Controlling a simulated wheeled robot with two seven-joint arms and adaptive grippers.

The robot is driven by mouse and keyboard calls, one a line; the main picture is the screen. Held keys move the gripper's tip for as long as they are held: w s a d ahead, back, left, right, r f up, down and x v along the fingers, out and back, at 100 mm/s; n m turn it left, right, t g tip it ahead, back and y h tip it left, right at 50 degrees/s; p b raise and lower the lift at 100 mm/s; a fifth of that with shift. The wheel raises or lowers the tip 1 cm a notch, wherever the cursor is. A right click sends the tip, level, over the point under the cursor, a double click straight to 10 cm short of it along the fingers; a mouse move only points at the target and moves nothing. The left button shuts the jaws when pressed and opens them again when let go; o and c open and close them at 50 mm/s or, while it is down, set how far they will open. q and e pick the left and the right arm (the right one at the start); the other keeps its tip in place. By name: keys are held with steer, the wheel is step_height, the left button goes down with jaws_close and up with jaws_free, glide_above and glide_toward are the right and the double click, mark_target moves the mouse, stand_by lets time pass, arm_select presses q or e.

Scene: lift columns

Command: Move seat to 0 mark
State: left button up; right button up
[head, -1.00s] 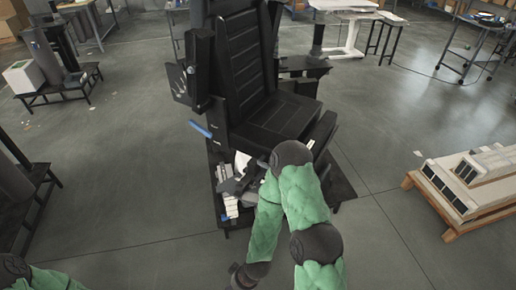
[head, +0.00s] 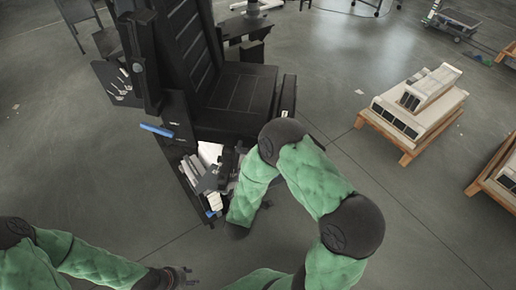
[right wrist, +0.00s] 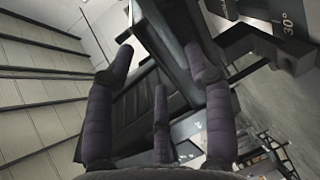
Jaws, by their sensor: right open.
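The black seat (head: 240,98) with its ribbed backrest (head: 185,45) stands at the upper middle of the head view. A dark plate with white marks (head: 120,85) is at its left, and a blue handle (head: 157,130) is below the plate. In the right wrist view a dark panel (right wrist: 250,45) carries the mark "30°" (right wrist: 288,22); no 0 mark can be made out. My right gripper (right wrist: 160,65) has its fingers spread, empty, before dark parts. In the head view it cannot be told apart beside the seat's base. My left gripper (head: 180,277) is at the bottom edge, away from the seat.
White stepped blocks on a wooden pallet (head: 418,105) stand at the right. Another pallet (head: 490,180) is cut by the right edge. Books or boxes (head: 205,180) are under the seat.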

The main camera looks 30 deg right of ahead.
steer(key=b+x, duration=0.3)
steer(key=x, duration=0.6)
steer(key=shift+w+d+f, duration=0.1)
steer(key=shift+w+d, duration=0.05)
steer(key=shift+w+d+b, duration=0.3)
steer(key=shift+w+d, duration=0.05)
steer(key=shift+w, duration=0.1)
jaws_close()
